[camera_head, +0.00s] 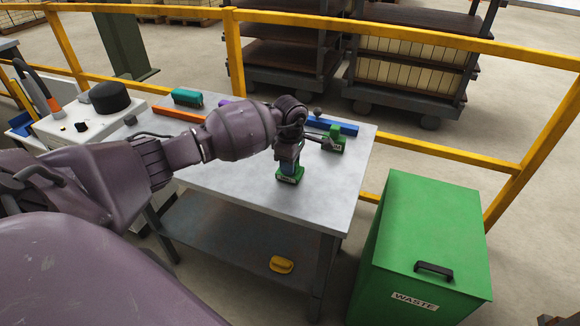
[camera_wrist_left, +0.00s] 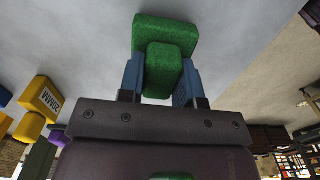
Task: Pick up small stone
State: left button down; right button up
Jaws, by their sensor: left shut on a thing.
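My left gripper (camera_head: 289,164) reaches over the metal table from the left. In the left wrist view the green block (camera_wrist_left: 165,32) has a wide part and a narrower raised part, and the narrower part sits between the fingers (camera_wrist_left: 161,80). The block is at or just above the tabletop; I cannot tell whether it touches. My right gripper is not in view.
The metal table (camera_head: 235,185) also bears another labelled green block (camera_head: 335,143), a blue bar (camera_head: 335,126), an orange bar (camera_head: 178,114) and a teal brush (camera_head: 187,97). A yellow item (camera_head: 281,265) lies on the lower shelf. A green waste bin (camera_head: 430,235) stands at the right.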

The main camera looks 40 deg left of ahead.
pick_arm(q)
notch_tip(320, 180, up, 19)
jog(key=shift+r+p, duration=0.2)
jog(key=shift+p, duration=0.2)
